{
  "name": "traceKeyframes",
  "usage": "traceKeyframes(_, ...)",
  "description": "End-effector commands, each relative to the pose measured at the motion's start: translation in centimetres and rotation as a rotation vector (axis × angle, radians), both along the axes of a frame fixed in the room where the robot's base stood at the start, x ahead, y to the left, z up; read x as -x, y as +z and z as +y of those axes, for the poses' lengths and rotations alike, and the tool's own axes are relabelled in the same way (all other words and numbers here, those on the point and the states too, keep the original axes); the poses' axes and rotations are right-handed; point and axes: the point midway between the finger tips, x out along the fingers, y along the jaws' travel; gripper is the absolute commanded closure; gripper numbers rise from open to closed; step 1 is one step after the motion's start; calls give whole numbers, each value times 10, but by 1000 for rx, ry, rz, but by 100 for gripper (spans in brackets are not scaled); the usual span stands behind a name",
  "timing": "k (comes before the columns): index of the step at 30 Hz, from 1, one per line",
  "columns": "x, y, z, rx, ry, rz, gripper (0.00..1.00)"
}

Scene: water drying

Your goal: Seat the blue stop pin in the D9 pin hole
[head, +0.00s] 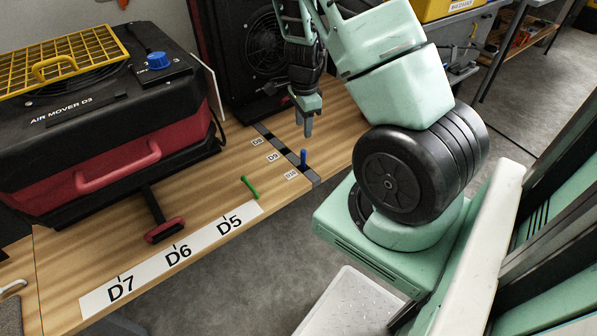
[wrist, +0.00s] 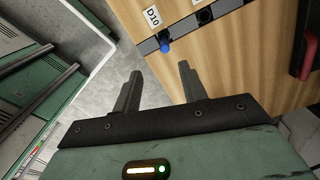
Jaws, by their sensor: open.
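The blue stop pin (head: 303,157) stands upright in the dark rail (head: 314,178) beside the D10 label (head: 291,174). The pin also shows in the wrist view (wrist: 165,46), just beyond my fingertips and next to the D10 label (wrist: 153,16). The D9 label (head: 272,157) lies one place farther back, with a dark, empty-looking pin hole (head: 285,151) beside it; that neighbouring hole shows in the wrist view (wrist: 205,16). My gripper (head: 308,128) points down above the rail near the pin. In the wrist view its fingers (wrist: 160,72) are apart with nothing between them.
A red and black air mover (head: 110,125) fills the table's left side; another black fan unit (head: 262,45) stands at the back. A green pin-like piece (head: 250,187) is on the table near the white D5–D7 strip (head: 172,255). Bare wood (head: 335,105) lies right of the rail.

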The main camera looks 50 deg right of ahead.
Motion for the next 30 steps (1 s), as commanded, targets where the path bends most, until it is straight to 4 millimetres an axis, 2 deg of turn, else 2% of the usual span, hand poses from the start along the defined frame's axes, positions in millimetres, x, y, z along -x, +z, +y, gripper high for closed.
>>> traceKeyframes(1, 1, -17, -1, -1, -2, 3, 58)
traceKeyframes(9, 0, -72, 0, -1, 2, 0, 58)
traceKeyframes(13, 0, -89, 0, -1, 4, 0, 58)
traceKeyframes(22, -1, -105, -2, -1, 5, 0, 58)
traceKeyframes(30, -4, -144, -9, -1, 4, 0, 58)
